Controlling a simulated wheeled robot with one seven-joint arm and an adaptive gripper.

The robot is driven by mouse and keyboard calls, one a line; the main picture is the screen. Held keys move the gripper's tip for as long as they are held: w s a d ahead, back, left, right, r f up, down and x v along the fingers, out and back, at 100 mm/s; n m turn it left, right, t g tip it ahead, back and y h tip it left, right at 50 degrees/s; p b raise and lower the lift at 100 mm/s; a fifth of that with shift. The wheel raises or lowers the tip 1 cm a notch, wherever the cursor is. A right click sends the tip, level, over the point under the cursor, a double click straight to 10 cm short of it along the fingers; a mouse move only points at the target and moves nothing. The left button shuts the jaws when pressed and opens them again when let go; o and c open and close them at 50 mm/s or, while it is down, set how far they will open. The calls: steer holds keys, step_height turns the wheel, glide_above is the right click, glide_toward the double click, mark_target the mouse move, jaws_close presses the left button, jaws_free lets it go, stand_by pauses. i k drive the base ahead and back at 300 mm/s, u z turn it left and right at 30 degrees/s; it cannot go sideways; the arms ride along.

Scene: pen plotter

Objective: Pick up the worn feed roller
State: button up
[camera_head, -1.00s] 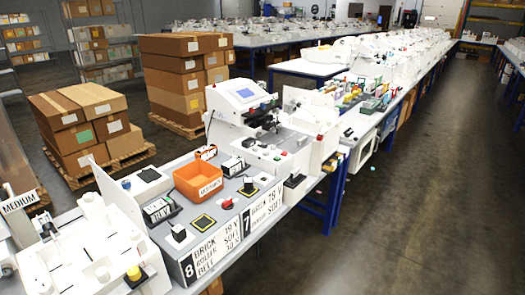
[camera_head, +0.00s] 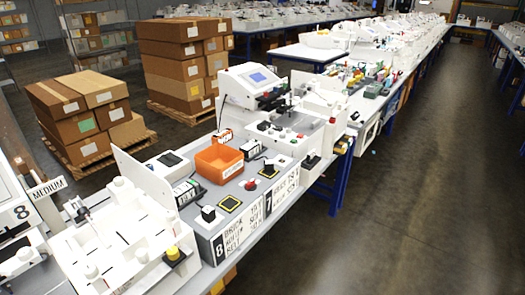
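I cannot pick out the worn feed roller for certain; the parts on the benches are too small to tell apart. A white machine with a blue screen (camera_head: 258,78) stands on the near bench row, with dark parts at its front that I cannot make out. Small black blocks (camera_head: 208,213) stand near the bin. My gripper is not in view.
A white station with a yellow knob (camera_head: 173,253) and upright white panel is at the near left, beside a "MEDIUM" sign (camera_head: 47,188). Cardboard boxes on pallets (camera_head: 85,110) stand behind the bench. Open floor (camera_head: 390,220) lies to the right.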

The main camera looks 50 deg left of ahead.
mark_target(312, 159)
steer(key=u, duration=1.4)
